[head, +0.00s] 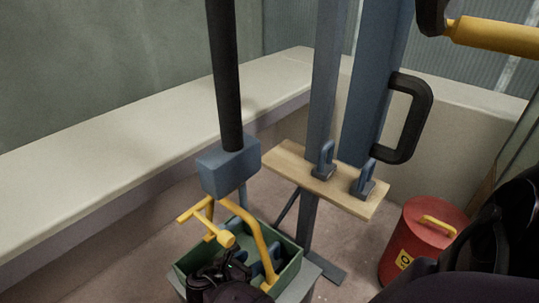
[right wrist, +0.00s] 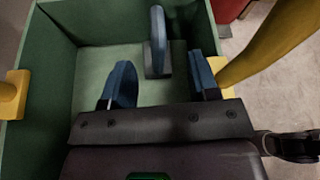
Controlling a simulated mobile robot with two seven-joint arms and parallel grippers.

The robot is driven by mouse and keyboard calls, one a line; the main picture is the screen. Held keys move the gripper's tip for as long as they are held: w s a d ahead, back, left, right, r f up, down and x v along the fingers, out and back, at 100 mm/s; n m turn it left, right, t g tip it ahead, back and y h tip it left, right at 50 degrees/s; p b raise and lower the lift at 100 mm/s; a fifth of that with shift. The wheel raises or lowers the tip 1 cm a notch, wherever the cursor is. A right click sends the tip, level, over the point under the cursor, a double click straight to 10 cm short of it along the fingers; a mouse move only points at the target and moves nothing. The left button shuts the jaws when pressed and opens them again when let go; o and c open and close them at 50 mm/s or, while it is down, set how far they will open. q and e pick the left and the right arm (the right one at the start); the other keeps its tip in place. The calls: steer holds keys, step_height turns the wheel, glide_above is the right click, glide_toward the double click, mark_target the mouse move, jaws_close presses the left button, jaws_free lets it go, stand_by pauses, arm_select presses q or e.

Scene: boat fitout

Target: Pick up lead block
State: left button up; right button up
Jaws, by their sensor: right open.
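A blue-grey lead block (right wrist: 157,45) with an upright loop handle stands on the floor of a green crate (right wrist: 45,60) in the right wrist view. My right gripper (right wrist: 160,58) is open over the crate, with one blue finger on each side of the block's line. The block looks a little beyond the fingers; I cannot tell whether they touch it. In the head view my dark right gripper (head: 240,268) is down in the crate (head: 292,270) and hides much of its inside. Two more lead blocks (head: 324,160) (head: 364,180) stand on a wooden board. My left gripper is not in view.
A yellow handle (head: 265,240) arches over the crate close to my gripper. A blue post with a black grip (head: 425,120) rises behind the board. A red canister (head: 420,235) stands on the floor at right. A pale ledge (head: 120,145) runs along the left wall.

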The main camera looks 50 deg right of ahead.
steer(key=b+x, duration=0.1)
steer(key=x, duration=0.4)
steer(key=b+x, duration=0.1)
steer(key=x, duration=0.1)
steer(key=shift+d+f+b, duration=0.2)
steer(key=shift+f+b, duration=0.1)
steer(key=shift+f, duration=0.1)
steer(key=shift+w+d, duration=0.15)
steer(key=shift+d, duration=0.25)
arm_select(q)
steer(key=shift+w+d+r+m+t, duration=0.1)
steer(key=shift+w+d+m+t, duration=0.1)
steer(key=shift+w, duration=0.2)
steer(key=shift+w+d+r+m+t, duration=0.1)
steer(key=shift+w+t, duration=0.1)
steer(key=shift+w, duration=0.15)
arm_select(e)
steer(key=shift+r, duration=0.15)
steer(key=shift+c, duration=0.3)
steer(key=c, duration=1)
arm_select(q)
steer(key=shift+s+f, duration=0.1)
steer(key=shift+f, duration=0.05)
arm_select(e)
jaws_close()
